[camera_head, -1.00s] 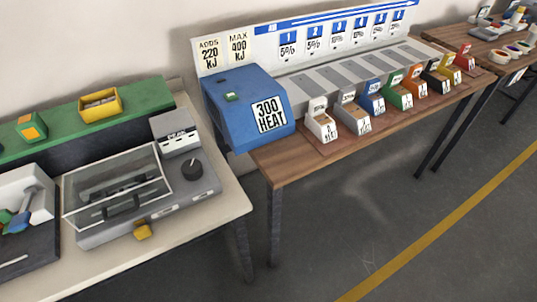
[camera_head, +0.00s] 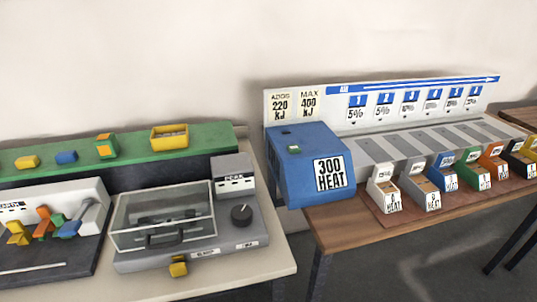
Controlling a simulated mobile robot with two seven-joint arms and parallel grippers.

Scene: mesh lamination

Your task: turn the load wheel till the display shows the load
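The load wheel appears to be the dark round knob (camera_head: 241,214) on the right of the grey machine (camera_head: 235,240). A small display unit (camera_head: 234,181) stands behind the knob; its dark lettering is too small to read surely. A clear-lidded chamber (camera_head: 163,216) with a dark handle fills the machine's left part, and its lid looks shut. A yellow piece (camera_head: 178,267) sits at the machine's front edge. Neither of my grippers shows in the head view, and nothing touches the knob.
A blue box (camera_head: 302,165) marked "300 HEAT" stands on the wooden table (camera_head: 345,228) to the right, beside a row of coloured bins. A white tray (camera_head: 85,188) with coloured pieces is left of the machine. A green shelf (camera_head: 210,137) runs behind. The knob's front side is clear.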

